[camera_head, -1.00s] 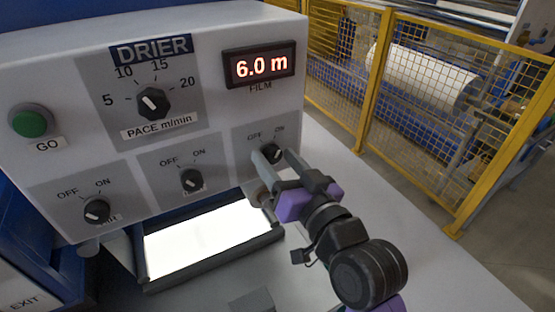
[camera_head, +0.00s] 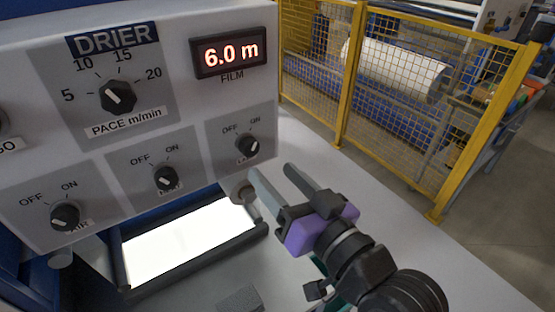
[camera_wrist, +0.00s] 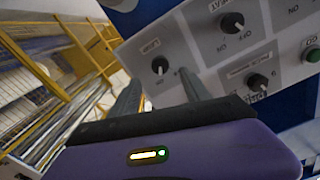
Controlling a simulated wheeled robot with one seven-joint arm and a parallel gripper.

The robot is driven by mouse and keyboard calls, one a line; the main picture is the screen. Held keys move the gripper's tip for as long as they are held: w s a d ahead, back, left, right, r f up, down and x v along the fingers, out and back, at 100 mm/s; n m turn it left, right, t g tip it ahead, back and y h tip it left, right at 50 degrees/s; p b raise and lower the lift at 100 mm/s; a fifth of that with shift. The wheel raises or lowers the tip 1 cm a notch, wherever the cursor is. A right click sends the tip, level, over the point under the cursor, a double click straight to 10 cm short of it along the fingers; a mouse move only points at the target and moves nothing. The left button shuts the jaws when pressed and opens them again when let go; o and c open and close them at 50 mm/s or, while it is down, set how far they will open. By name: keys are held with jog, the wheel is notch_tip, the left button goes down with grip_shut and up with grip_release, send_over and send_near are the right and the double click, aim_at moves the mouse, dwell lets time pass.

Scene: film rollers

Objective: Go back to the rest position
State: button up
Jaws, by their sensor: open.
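My gripper (camera_head: 283,184) is open and empty, with purple and dark grey parts. In the head view it is in front of the lower right of the drier panel (camera_head: 185,50), apart from the right-hand knob (camera_head: 248,145). In the wrist view the two fingers (camera_wrist: 160,92) point toward the panel, with the lamp knob (camera_wrist: 160,65) beyond and between them. The knob's pointer is turned toward the upper left in the head view.
The panel also carries a pace dial (camera_head: 118,96), a red display (camera_head: 229,52) reading 6.0 m, and two more switches, one in the middle (camera_head: 166,178). A bright lit plate (camera_head: 190,240) lies below. A yellow fence (camera_head: 345,75) stands behind. The white counter (camera_head: 400,225) is clear at right.

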jog(key=d+r+m+t+h, duration=0.2)
jog(key=d+r+t, duration=0.1)
jog(key=d, duration=0.2)
jog(key=s+d+f+m+t+h, duration=0.15)
jog(key=s+d+f+h, duration=0.25)
jog(key=s+d+f, duration=0.45)
jog(key=s+d+f+g+h, duration=0.2)
jog(key=s+f, duration=0.4)
jog(key=s, duration=0.6)
jog(key=s+d+f+g+h, duration=0.2)
jog(key=s+d+f, duration=0.3)
jog(key=s, duration=0.8)
jog(key=shift+f+g, duration=0.35)
jog(key=shift+f, duration=0.3)
